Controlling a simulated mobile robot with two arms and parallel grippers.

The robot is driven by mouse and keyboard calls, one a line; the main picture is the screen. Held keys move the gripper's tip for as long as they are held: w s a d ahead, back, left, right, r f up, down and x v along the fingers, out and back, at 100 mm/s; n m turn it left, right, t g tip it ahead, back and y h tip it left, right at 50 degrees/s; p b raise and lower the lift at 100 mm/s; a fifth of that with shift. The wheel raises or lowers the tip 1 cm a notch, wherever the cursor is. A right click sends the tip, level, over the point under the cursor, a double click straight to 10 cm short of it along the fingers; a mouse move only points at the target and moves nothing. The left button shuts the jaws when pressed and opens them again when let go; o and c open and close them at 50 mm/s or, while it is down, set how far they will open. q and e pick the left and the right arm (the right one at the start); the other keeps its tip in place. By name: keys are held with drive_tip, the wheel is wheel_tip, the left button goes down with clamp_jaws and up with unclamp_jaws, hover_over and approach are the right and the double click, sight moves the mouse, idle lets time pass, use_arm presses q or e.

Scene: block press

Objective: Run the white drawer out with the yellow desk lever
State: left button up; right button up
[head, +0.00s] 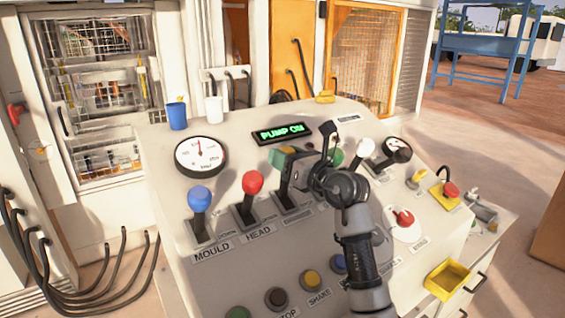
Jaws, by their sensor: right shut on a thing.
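A sloping white control desk (165,140) carries a row of levers. My right gripper (290,158) is shut at the top of the third lever (284,185) from the left, just right of the red-knobbed HEAD lever. The gripper hides most of that lever's knob, so I cannot clearly make out its yellow colour. The lever's dark shaft shows below the gripper. I cannot pick out the white drawer with certainty. My left gripper is not in view.
The blue MOULD lever (199,199) and red HEAD lever (253,184) stand close at left. A green knob (337,157) and a white-knobbed lever (364,149) are at right. A lit display (282,133) reads PUMP ON. A yellow bin (447,280) hangs at the desk's right side.

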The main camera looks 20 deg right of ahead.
drive_tip(key=s+t+b, duration=0.1)
drive_tip(key=b, duration=0.1)
drive_tip(key=s+t+b, duration=0.1)
drive_tip(key=b, duration=0.1)
drive_tip(key=s+f+n+t+y+b, duration=0.1)
drive_tip(key=s+b, duration=0.1)
drive_tip(key=shift+d, duration=0.25)
drive_tip(key=o, duration=1.3)
drive_tip(key=shift+y, duration=0.3)
drive_tip(key=b+v, duration=0.3)
drive_tip(key=v, duration=0.7)
drive_tip(key=shift+s+d+f+b, duration=0.15)
drive_tip(key=shift+s+f+b, duration=0.05)
drive_tip(key=shift+s+b, duration=0.15)
